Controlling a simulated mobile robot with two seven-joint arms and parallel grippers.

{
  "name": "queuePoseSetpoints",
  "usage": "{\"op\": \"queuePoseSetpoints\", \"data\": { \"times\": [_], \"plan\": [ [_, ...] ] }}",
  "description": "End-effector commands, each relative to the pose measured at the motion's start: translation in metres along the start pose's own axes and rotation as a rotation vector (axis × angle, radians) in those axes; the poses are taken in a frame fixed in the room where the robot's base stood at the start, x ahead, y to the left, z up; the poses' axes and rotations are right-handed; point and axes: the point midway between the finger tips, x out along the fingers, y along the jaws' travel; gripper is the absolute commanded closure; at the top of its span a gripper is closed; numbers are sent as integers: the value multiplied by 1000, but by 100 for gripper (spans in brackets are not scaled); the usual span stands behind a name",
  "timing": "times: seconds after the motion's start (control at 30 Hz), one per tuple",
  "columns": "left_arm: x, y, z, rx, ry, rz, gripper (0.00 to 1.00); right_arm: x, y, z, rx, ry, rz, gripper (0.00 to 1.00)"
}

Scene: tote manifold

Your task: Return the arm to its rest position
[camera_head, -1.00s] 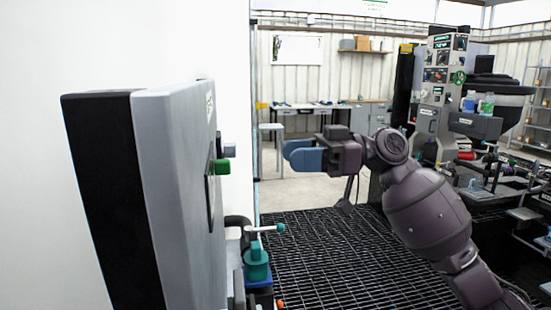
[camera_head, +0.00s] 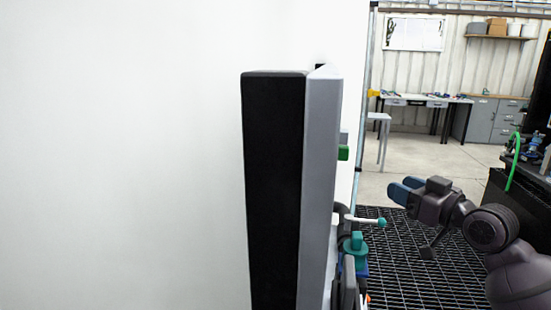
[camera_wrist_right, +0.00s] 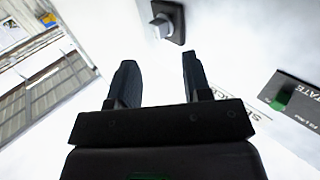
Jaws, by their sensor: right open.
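My right arm comes in from the right in the head view, and its gripper (camera_head: 402,190) has blue fingers pointing left. The fingers stand apart with nothing between them, in free air to the right of the grey and black cabinet (camera_head: 322,190). In the right wrist view the two dark fingers (camera_wrist_right: 158,82) are parallel with a clear gap and hold nothing. My left gripper is not in view.
A green knob (camera_head: 343,153) sticks out from the cabinet's right side. Below it are a teal valve (camera_head: 354,245) and a white lever with a teal tip (camera_head: 381,222). Black floor grating (camera_head: 400,270) lies below my arm. A workbench (camera_head: 425,98) stands far back.

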Motion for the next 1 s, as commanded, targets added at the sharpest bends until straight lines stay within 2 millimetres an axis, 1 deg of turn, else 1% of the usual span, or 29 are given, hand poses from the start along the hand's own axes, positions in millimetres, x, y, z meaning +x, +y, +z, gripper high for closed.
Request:
{"op": "queuePoseSetpoints", "data": {
  "times": [0.03, 0.17, 0.2, 0.27, 0.3, 0.37, 0.4, 0.5, 0.67, 0.8, 0.87, 0.9, 1.0],
  "plan": [
    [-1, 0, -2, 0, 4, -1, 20, -5, -1, 22, -2, -13, 41, 55],
    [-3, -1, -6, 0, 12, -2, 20, -22, -5, 80, -27, -45, 151, 55],
    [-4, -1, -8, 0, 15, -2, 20, -29, -8, 97, -35, -57, 181, 55],
    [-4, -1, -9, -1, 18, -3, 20, -41, -13, 123, -50, -78, 221, 55],
    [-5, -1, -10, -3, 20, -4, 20, -49, -18, 139, -57, -92, 244, 55],
    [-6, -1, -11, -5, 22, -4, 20, -63, -25, 163, -69, -115, 277, 55],
    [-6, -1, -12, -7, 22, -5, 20, -72, -31, 178, -77, -134, 296, 55],
    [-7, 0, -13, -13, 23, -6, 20, -98, -47, 215, -92, -181, 337, 55],
    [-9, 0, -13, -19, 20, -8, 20, -143, -78, 268, -104, -273, 386, 55],
    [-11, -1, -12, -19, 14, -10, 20, -187, -110, 309, -88, -371, 417, 55],
    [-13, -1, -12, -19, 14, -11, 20, -207, -124, 326, -66, -416, 428, 55],
    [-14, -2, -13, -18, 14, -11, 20, -220, -134, 336, -45, -445, 435, 55],
    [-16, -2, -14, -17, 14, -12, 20, -251, -157, 358, 14, -508, 450, 55]
  ]
}}
